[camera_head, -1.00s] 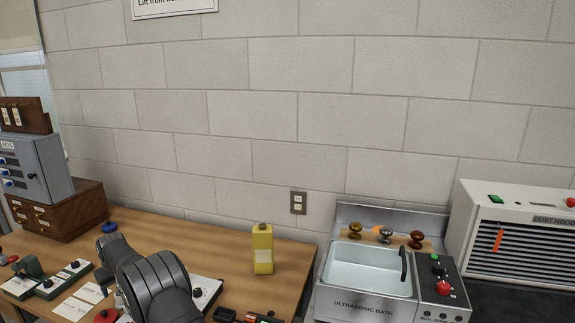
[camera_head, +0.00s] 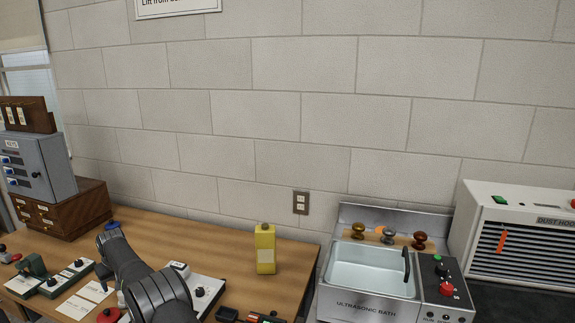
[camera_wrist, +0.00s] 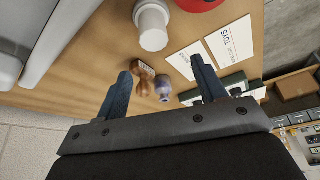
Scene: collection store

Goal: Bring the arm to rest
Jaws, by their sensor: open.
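My arm (camera_head: 155,290) reaches over the left part of the wooden table in the head view. In the wrist view my gripper (camera_wrist: 160,68) is open, its two dark blue fingers wide apart with nothing held between them. Beyond the fingers, the tabletop shows a small brown wooden-handled item (camera_wrist: 144,74) and a small grey-purple item (camera_wrist: 163,88). I cannot tell how high the fingers are above them. In the head view the fingers cannot be made out clearly.
A yellow bottle (camera_head: 265,250) stands right of my arm. White cards (camera_wrist: 230,41) and a white cylinder (camera_wrist: 152,26) lie near the gripper. A grey key cabinet (camera_head: 38,168) stands left; the ultrasonic bath (camera_head: 372,306) and dust hood (camera_head: 520,240) stand right. Bare table surrounds the bottle.

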